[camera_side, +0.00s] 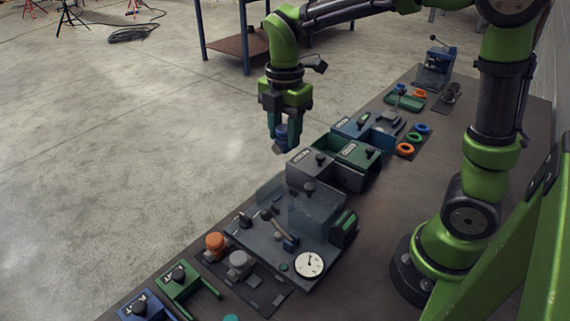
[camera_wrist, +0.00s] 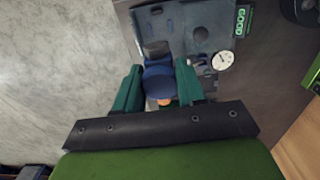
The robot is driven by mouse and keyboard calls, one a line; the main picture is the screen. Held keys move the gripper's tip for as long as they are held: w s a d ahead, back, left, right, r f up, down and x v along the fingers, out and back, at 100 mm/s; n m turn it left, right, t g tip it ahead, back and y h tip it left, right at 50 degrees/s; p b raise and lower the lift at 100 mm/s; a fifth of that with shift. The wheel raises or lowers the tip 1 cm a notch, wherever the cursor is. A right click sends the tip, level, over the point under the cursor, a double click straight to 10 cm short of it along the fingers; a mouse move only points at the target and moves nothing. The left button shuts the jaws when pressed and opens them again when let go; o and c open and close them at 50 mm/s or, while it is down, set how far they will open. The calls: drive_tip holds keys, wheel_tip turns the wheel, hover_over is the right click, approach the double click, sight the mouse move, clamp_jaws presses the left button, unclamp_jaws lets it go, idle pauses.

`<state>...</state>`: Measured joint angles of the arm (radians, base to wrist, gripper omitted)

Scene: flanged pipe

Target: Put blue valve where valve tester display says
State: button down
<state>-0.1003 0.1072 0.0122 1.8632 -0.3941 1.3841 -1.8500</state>
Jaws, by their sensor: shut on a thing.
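My gripper (camera_side: 281,138) is shut on the blue valve (camera_side: 282,131). It holds the valve in the air, beside and above the labelled boxes in the side view. In the wrist view the blue valve (camera_wrist: 158,82) sits between the two teal fingers of my gripper (camera_wrist: 158,86). The valve tester (camera_side: 280,232) is the grey plate with a clear cover, a lever and a white gauge (camera_side: 309,264). Its green display (camera_wrist: 243,18) reads "GOOD" in the wrist view. In the side view the display (camera_side: 346,222) is too angled to read.
Grey (camera_side: 309,172) and green (camera_side: 358,155) boxes with dark knobs stand behind the tester, with blue boxes (camera_side: 351,127) beyond; their labels are too small to read. A tray in front holds an orange valve (camera_side: 216,243) and a grey valve (camera_side: 240,262). Coloured rings (camera_side: 414,138) lie further back.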

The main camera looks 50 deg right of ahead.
drive_tip(key=d+f, duration=0.3)
drive_tip(key=d, duration=0.8)
drive_tip(key=w+d+f, duration=0.1)
drive_tip(key=d+f, duration=0.2)
drive_tip(key=d, duration=0.8)
drive_tip(key=shift+w+f, duration=0.2)
drive_tip(key=shift+w, duration=0.05)
drive_tip(key=shift+f, duration=0.1)
drive_tip(key=shift+f, duration=2)
drive_tip(key=shift+f, duration=2.85)
